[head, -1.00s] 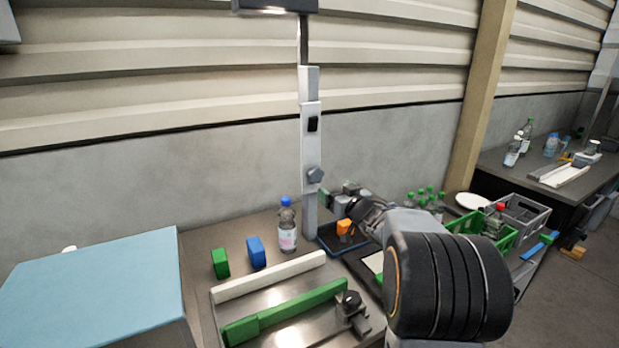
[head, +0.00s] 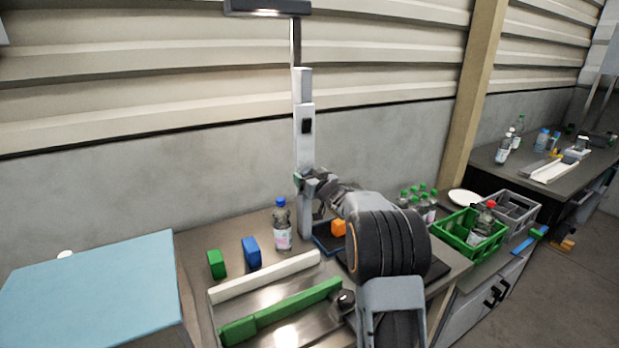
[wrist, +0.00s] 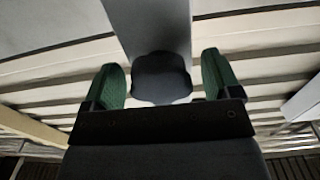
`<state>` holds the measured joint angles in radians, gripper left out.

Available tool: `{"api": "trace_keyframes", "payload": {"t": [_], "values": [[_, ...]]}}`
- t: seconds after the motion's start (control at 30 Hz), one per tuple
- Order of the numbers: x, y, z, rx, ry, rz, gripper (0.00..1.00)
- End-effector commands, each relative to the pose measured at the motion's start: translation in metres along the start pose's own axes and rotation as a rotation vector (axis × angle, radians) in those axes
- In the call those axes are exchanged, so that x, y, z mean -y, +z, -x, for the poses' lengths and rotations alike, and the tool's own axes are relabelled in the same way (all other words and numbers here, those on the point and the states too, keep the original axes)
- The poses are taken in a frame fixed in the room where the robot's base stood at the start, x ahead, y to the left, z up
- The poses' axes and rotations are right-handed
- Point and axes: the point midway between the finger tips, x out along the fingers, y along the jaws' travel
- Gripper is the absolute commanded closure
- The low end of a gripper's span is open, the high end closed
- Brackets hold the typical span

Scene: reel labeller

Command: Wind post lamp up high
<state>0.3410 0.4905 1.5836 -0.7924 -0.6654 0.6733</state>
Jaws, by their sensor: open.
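The post lamp's pale grey post (head: 304,140) stands at the back of the bench, with its dark lamp head (head: 267,7) at the top, lit underneath. A small black switch (head: 306,126) is on the post's face. My gripper (head: 306,180) is at the post, in front of where the knob was seen. In the wrist view the dark knob (wrist: 161,78) lies between the two green fingers of my gripper (wrist: 168,82), with a gap on each side. The post (wrist: 150,25) rises behind it. In the head view the knob is hidden by my gripper.
A bottle with a blue cap (head: 282,226) stands just left of the post. Blue (head: 252,252) and green (head: 216,264) blocks stand left. A green crate (head: 470,235) holds bottles at the right.

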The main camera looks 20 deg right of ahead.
Motion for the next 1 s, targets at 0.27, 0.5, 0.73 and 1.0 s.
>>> {"api": "trace_keyframes", "payload": {"t": [0.27,0.5,0.73,1.0], "values": [[-0.0001,0.0001,0.0002,0.0,0.0,0.0,0.3],[-0.0001,0.0001,0.0003,0.0,0.0,0.0,0.53],[-0.0001,-0.0012,0.0003,0.001,0.0,-0.013,0.65],[0.0001,0.0005,0.0003,0.001,0.001,-0.106,0.65]]}}
